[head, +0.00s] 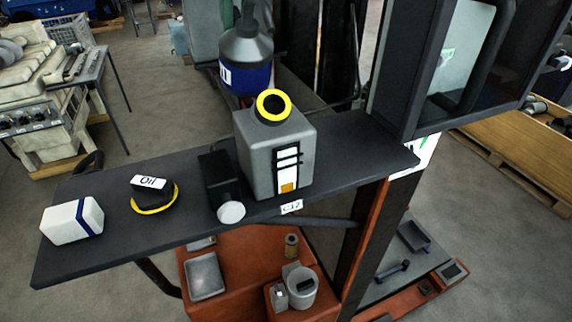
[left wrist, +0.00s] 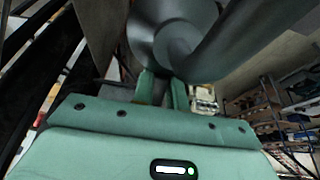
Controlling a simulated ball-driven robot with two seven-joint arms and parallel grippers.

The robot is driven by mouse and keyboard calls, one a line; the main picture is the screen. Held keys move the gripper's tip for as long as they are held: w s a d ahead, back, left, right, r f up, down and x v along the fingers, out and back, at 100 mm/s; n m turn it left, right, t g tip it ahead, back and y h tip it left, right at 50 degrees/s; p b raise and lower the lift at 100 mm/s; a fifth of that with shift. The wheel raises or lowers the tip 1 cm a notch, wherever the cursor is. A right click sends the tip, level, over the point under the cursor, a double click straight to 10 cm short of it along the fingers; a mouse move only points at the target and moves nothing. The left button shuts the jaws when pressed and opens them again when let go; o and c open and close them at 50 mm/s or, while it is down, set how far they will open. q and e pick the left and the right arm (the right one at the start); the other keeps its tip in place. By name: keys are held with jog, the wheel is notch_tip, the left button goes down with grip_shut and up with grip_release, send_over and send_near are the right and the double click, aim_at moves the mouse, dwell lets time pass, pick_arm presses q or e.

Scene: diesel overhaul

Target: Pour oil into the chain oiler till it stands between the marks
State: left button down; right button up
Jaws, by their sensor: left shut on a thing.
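The chain oiler (head: 258,135) is a grey box-shaped tank on the dark shelf. Its round yellow-rimmed filler (head: 272,106) is uncovered. Its white sight gauge (head: 288,165) has black marks, with orange low down, below the marks. A black cap marked "Oil" (head: 155,194), with a yellow rim, lies left of it on the shelf. The oil can (head: 247,50), grey with a blue band, looks upright behind and above the oiler, apart from it. In the left wrist view, the green fingers of my left gripper (left wrist: 163,88) are shut on the can (left wrist: 170,35). My right gripper is not in view.
The shelf (head: 110,245) also bears a white box with a blue stripe (head: 72,221) and a black block with a white round end (head: 222,185). A dark cabinet (head: 395,70) rises close on the right. Below, an orange surface (head: 235,260) holds a tray and small parts.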

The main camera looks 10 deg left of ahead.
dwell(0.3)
pick_arm(q)
jog(key=shift+r+t+y, duration=0.15)
jog(key=shift+t+y, duration=0.15)
jog(key=shift+t, duration=0.1)
jog(key=shift+r+t, duration=0.15)
jog(key=shift+t, duration=0.15)
jog(key=shift+r+t+y, duration=0.15)
jog(key=shift+t+y, duration=0.25)
jog(key=shift+y, duration=0.1)
dwell(1.4)
jog(key=shift+r+t, duration=0.3)
dwell(1.7)
jog(key=shift+s+r, duration=0.1)
jog(key=shift+r, duration=0.05)
jog(key=shift+s+d+r+t+y, duration=0.1)
jog(key=shift+r+t+y, duration=0.3)
jog(key=shift+y, duration=0.1)
dwell(2.5)
